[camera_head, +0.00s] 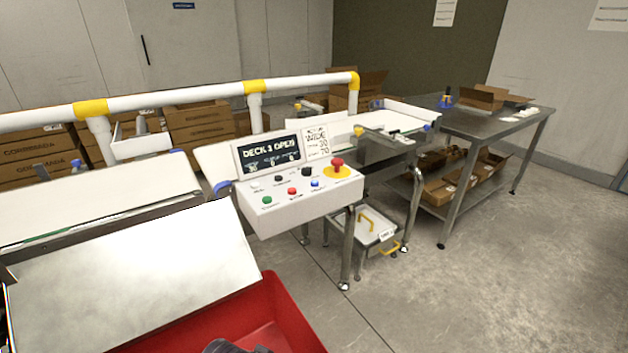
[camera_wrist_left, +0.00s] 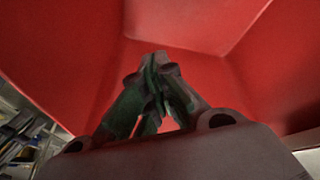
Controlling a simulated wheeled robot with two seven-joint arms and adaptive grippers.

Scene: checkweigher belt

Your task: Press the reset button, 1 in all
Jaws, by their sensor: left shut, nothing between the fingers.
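The white control box (camera_head: 300,203) stands in the middle of the head view. Its sloped top bears a green button (camera_head: 267,199), a small red button (camera_head: 292,191), a blue button (camera_head: 315,183), two black knobs, and a red mushroom button (camera_head: 337,164) on a yellow disc. The labels are too small to read, so I cannot tell which one is reset. In the left wrist view my left gripper (camera_wrist_left: 155,62) is shut and empty, with red bin walls around it. It is well away from the buttons. My right gripper is out of view.
A red bin (camera_head: 290,318) stands at the lower front, below a white sloped plate (camera_head: 130,285). A display (camera_head: 268,155) reading "DECK 1 OPEN" rises behind the buttons. A white and yellow rail (camera_head: 180,96) runs behind.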

